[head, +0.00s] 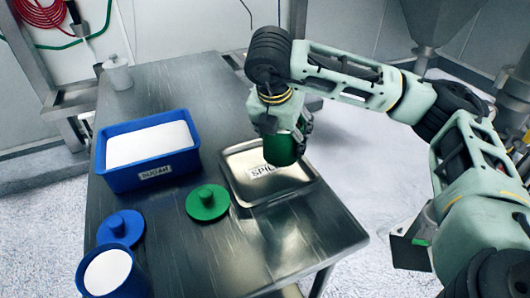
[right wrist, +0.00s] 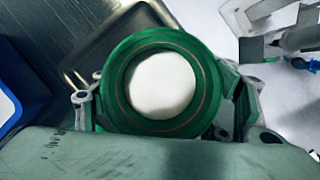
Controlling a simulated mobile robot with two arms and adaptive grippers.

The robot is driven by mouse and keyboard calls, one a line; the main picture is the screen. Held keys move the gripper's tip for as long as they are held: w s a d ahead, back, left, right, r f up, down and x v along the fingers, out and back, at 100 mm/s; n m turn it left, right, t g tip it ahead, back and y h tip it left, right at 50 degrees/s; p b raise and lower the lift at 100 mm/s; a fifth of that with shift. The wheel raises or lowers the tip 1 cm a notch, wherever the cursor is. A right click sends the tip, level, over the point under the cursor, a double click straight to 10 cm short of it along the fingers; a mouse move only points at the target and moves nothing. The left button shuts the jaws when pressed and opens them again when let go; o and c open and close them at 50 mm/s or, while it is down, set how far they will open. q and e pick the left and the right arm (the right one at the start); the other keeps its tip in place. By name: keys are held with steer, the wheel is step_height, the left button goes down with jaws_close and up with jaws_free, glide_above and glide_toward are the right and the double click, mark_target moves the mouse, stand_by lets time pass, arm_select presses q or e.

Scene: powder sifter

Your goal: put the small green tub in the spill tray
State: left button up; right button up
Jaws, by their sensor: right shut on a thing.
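The small green tub (head: 283,148) is in my right gripper (head: 284,130), over the spill tray in the head view. In the right wrist view the tub (right wrist: 116,88) is seen from above, open, with white powder in it; the gripper fingers (right wrist: 163,105) are on both sides of it. The spill tray (head: 239,190) is a shallow metal tray with a "SPILL" label, partly hidden by the tub. Its corner shows in the right wrist view (right wrist: 75,75). I cannot tell whether the tub touches the tray floor. My left gripper is not in view.
A blue bin labelled "SUGAR" (head: 118,176) with white powder stands left of the tray. A green lid (head: 208,203) lies between them. A blue lid (head: 121,227) and blue tub (head: 119,290) are at the front left. A grey lidded jar (head: 118,74) is at the back.

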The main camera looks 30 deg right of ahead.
mark_target(266, 152)
steer(key=w+a+f, duration=0.2)
steer(key=shift+w+a, duration=0.3)
steer(key=shift+a, duration=0.05)
step_height(266, 152, down, 4)
steer(key=shift+f+b, duration=0.2)
steer(key=shift+b, duration=0.4)
steer(key=o, duration=1.5)
steer(key=shift+r, duration=0.1)
steer(key=p+v, duration=0.4)
steer(key=v, duration=0.8)
steer(key=shift+a+p, duration=0.1)
steer(key=shift+p, duration=0.3)
